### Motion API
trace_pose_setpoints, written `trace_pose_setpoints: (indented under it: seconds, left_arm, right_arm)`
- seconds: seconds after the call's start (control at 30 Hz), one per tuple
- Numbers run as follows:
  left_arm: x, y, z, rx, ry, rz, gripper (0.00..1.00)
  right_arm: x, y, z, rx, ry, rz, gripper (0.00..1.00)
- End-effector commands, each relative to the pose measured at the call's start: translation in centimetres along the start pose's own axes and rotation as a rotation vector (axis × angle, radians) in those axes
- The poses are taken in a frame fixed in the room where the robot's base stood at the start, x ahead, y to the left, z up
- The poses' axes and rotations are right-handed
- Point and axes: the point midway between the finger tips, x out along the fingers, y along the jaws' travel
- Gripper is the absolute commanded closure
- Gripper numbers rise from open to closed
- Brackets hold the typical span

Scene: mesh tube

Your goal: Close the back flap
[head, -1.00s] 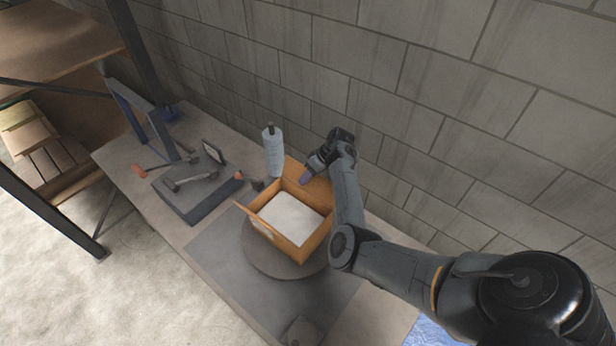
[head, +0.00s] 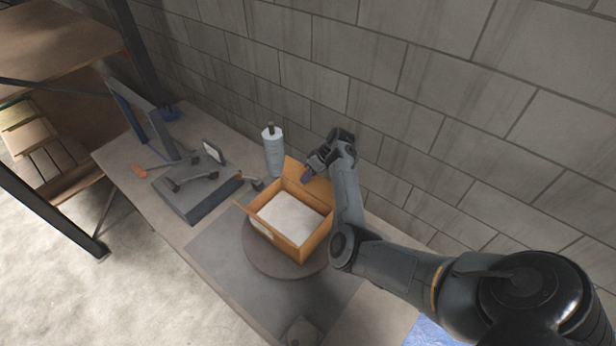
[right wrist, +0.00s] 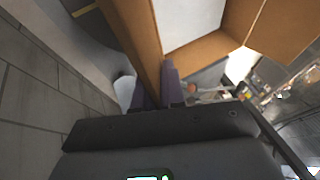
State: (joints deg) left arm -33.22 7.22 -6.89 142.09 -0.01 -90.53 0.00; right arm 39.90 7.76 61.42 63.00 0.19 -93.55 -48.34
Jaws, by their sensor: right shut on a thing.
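An open cardboard box (head: 314,243) sits on a round grey turntable (head: 262,262), with a pale white filling inside. Its back flap (head: 293,170) stands up on the wall side. My right gripper (head: 308,177) is at the upper edge of this flap. In the right wrist view the purple fingers of my right gripper (right wrist: 158,88) are shut on the back flap (right wrist: 132,35), one on each side of it. A left flap of the box sticks outward in the head view. My left gripper is not in view.
A pale blue bottle (head: 273,153) with a dark top stands close behind the box. A dark tray (head: 205,210) with tools lies to the left. A block wall (head: 420,140) rises behind the table. The grey mat (head: 225,250) is clear in front.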

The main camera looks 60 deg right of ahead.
Motion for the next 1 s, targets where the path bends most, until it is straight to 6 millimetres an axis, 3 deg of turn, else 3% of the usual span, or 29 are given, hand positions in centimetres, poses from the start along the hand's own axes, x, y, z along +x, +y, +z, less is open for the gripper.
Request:
trace_pose_setpoints:
  seconds: [0.77, 1.0]
  left_arm:
    - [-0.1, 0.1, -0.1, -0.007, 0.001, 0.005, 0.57]
    - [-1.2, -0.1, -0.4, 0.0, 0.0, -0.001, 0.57]
  right_arm:
    - [-0.1, 0.0, 0.0, -0.001, 0.0, 0.001, 1.0]
    - [-0.3, -0.4, -0.1, -0.019, -0.001, 0.044, 1.0]
